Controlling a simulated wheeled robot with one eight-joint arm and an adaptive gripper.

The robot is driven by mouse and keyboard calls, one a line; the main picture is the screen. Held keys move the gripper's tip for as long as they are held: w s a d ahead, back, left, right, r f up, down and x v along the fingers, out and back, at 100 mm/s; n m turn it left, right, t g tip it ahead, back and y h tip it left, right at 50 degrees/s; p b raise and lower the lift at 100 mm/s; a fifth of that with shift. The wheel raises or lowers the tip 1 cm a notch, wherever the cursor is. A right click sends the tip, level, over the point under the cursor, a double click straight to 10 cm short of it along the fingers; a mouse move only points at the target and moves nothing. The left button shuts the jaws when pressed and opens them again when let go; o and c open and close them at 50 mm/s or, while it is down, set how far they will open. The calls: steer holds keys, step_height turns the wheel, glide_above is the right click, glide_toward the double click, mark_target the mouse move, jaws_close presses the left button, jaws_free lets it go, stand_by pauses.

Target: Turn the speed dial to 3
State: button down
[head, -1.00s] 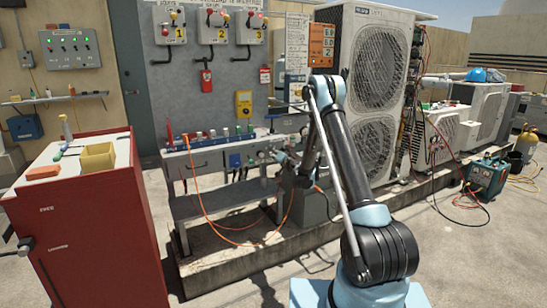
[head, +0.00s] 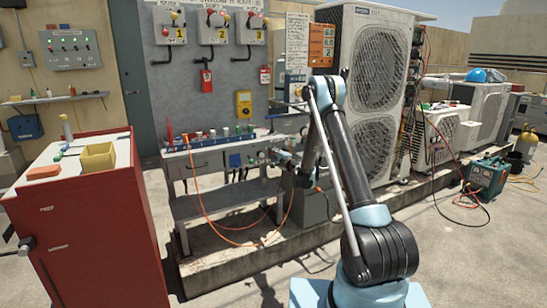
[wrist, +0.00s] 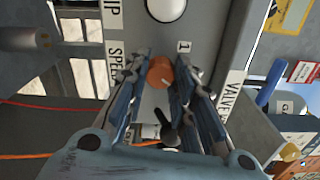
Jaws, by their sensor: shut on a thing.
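The speed dial (wrist: 158,74) is a small orange knob on a grey panel in the wrist view, with a pale pointer mark on it. A label starting "SPE" (wrist: 115,62) is left of it and a "1" mark (wrist: 184,46) is up and right of it. My gripper (wrist: 162,64) has one finger on each side of the dial and is shut on it. The fingers cover part of the panel around the dial, and I see no "3". In the head view my gripper (head: 280,158) is small at the front of the bench, and the dial cannot be made out.
A black lever (wrist: 168,128) stands just below the dial in the wrist view, close between the fingers. A "VALVE" label (wrist: 231,92) is to the right. In the head view, an orange cable (head: 199,195) hangs before the bench, and a red cabinet (head: 85,225) stands left.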

steer(key=shift+d+f+m, duration=0.1)
steer(key=shift+d+m, duration=0.2)
steer(key=shift+m, duration=0.8)
steer(key=shift+w, duration=0.1)
steer(key=c, duration=1.5)
jaws_free()
steer(key=shift+o, duration=0.8)
steer(key=shift+a, duration=0.15)
steer(key=v, duration=0.7)
steer(key=shift+s, duration=0.25)
